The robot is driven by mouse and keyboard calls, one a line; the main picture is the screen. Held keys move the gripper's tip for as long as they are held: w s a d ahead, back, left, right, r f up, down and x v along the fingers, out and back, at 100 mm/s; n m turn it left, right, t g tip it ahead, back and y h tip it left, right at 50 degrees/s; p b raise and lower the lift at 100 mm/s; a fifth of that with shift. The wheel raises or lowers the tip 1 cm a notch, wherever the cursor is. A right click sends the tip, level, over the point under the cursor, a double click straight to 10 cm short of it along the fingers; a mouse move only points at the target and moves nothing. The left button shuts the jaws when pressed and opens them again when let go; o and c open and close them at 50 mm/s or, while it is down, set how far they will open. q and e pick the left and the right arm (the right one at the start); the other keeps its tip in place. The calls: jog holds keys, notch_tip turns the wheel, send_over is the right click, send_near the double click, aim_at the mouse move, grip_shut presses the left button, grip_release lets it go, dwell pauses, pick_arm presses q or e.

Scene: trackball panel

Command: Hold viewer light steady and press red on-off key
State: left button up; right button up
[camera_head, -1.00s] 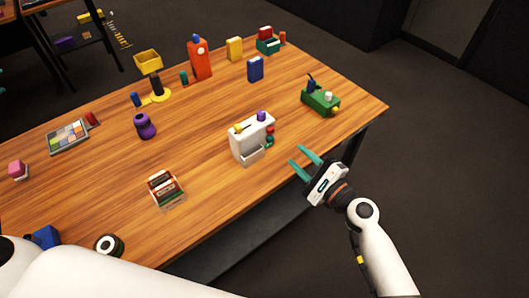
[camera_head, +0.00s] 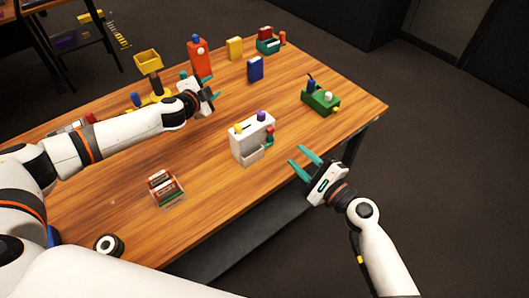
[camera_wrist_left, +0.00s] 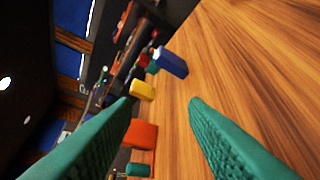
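No part is plainly marked as the viewer light or its key. A white box (camera_head: 246,147) stands near the front edge, with yellow and purple knobs on top and a red knob (camera_head: 269,130) above a green one at its right side. My left gripper (camera_head: 211,87) is open and empty over the back of the table, in front of an upright orange-red block (camera_head: 199,60) with a blue top. In the left wrist view that block (camera_wrist_left: 143,134) shows partly behind the left finger. My right gripper (camera_head: 298,156) is open and empty off the front edge, right of the white box.
A blue box (camera_head: 255,69), a yellow box (camera_head: 234,49) and a green box (camera_head: 321,100) with knobs stand at the back and right. A clear holder with dark red pieces (camera_head: 166,188) sits at the front. My left arm hides much of the table's left. Wood around the white box is clear.

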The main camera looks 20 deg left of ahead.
pick_arm(q)
jog(key=d+r+m+t+h, duration=0.2)
jog(key=d+r+m, duration=0.3)
jog(key=d, duration=0.4)
jog(key=d+r+m+t+h, duration=0.2)
jog(key=d+r+m, duration=0.3)
jog(key=d, duration=0.5)
jog(key=s+d+r+m+t+y, duration=0.1)
jog(key=s+d+r+m+t, duration=0.6)
jog(key=d+r, duration=0.4)
jog(key=s+a+r+n+y, duration=0.1)
jog(key=s+n+y, duration=0.15)
jog(key=y, duration=0.25)
jog(key=n+g+y, duration=0.2)
jog(key=g+y, duration=1.2)
jog(key=g, duration=0.1)
send_near(240, 130)
jog(key=x, duration=1.2)
jog(key=shift+c, duration=0.2)
